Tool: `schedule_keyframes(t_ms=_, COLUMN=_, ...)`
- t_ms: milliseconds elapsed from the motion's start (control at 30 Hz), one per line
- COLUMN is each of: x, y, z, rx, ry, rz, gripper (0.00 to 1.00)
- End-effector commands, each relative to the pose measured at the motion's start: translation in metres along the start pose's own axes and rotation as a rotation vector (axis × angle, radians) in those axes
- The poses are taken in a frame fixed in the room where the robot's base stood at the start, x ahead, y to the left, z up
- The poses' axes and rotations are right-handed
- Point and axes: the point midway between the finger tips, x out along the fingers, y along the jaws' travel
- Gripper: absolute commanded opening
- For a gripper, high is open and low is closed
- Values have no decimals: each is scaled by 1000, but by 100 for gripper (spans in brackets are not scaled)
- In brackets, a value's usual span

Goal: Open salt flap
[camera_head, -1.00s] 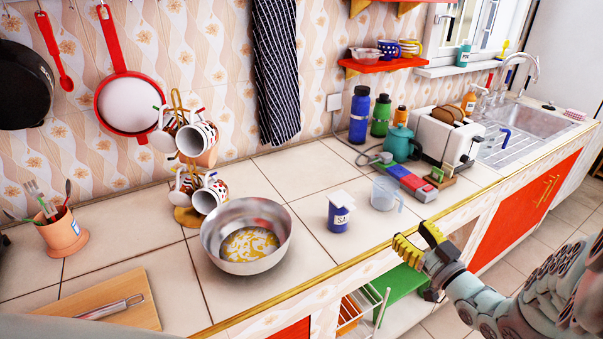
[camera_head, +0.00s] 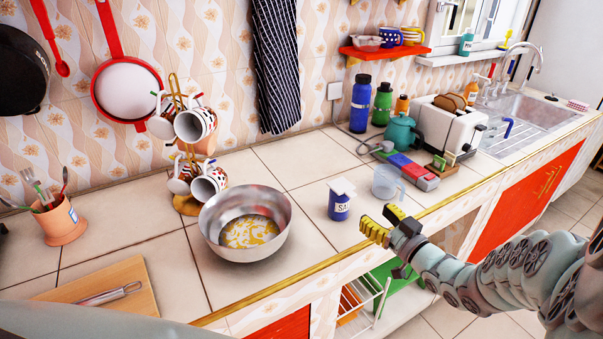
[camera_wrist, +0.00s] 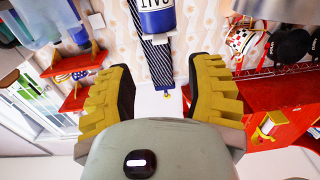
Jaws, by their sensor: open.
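The salt container (camera_head: 339,204) is a small blue canister with a white label and a white top (camera_head: 342,187). It stands upright on the counter, right of the metal bowl. I cannot tell whether its flap is raised. My gripper (camera_head: 384,222), with yellow ridged fingers, is at the counter's front edge, right of and nearer than the salt container. It is open and empty, apart from the container.
The metal bowl (camera_head: 245,224) with yellow contents stands left of the salt. A clear measuring cup (camera_head: 386,182) stands close on its right, behind my gripper. A teal kettle (camera_head: 400,136) and toaster (camera_head: 446,128) are farther back. The counter in front of the salt is clear.

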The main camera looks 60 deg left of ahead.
Motion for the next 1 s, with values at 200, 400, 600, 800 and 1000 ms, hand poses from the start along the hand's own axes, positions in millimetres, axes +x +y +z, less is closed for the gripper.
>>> schedule_keyframes(t_ms=200, x=27, y=-2, z=2, rx=-1, ry=1, rz=-5, gripper=53)
schedule_keyframes(t_ms=400, x=53, y=-3, z=3, rx=-2, ry=2, rz=-7, gripper=53)
schedule_keyframes(t_ms=600, x=77, y=-3, z=3, rx=-2, ry=2, rz=-7, gripper=53)
schedule_keyframes(t_ms=800, x=87, y=-2, z=0, rx=-1, ry=2, rz=-3, gripper=53)
schedule_keyframes(t_ms=1000, x=88, y=-2, z=-1, rx=0, ry=2, rz=-3, gripper=53)
